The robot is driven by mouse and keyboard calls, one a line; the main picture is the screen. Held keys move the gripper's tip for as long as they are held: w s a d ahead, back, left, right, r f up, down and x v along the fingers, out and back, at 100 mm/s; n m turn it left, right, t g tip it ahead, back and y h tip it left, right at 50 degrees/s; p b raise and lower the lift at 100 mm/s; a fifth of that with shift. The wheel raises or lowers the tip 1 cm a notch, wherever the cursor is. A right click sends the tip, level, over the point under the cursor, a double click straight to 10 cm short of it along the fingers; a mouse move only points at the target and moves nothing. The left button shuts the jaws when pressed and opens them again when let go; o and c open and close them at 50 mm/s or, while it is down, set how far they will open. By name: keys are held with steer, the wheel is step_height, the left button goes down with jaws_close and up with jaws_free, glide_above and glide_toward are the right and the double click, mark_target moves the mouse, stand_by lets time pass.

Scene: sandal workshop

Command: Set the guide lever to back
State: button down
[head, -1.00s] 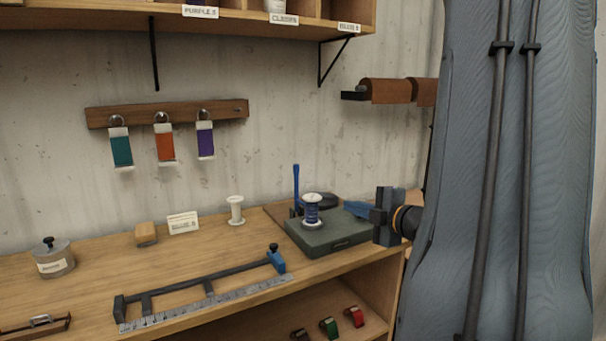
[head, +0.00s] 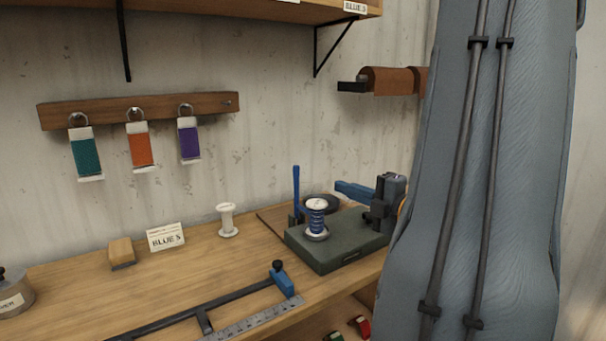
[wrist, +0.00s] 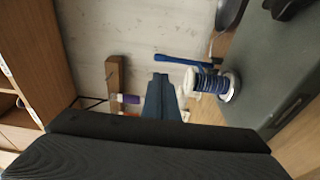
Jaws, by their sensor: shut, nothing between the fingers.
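The upright blue lever (head: 296,188), seemingly the guide lever, stands at the back left of a dark green machine base (head: 335,257). It appears sideways in the wrist view (wrist: 180,61). A spool of blue thread (head: 317,219) stands on the base in front of it and to its right. My gripper (head: 341,187) has blue fingers, shut and empty, above the base to the right of the spool and lever. In the wrist view the fingers (wrist: 161,80) point toward the back wall, apart from the lever. My arm covers the base's right end.
A white spool (head: 228,220), a BLUE S card (head: 166,237) and a tan block (head: 122,253) stand on the bench left of the machine. A ruler (head: 255,318) with a blue slide (head: 284,282) lies in front. Colored tags (head: 138,148) hang above.

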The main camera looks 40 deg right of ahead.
steer(key=shift+w+a, duration=0.1)
steer(key=shift+w, duration=0.05)
steer(key=w+a+p, duration=0.1)
steer(key=w+p, duration=0.3)
steer(key=w, duration=0.9)
steer(key=shift+w+a, duration=0.15)
steer(key=shift+w, duration=0.2)
steer(key=shift+f, duration=0.1)
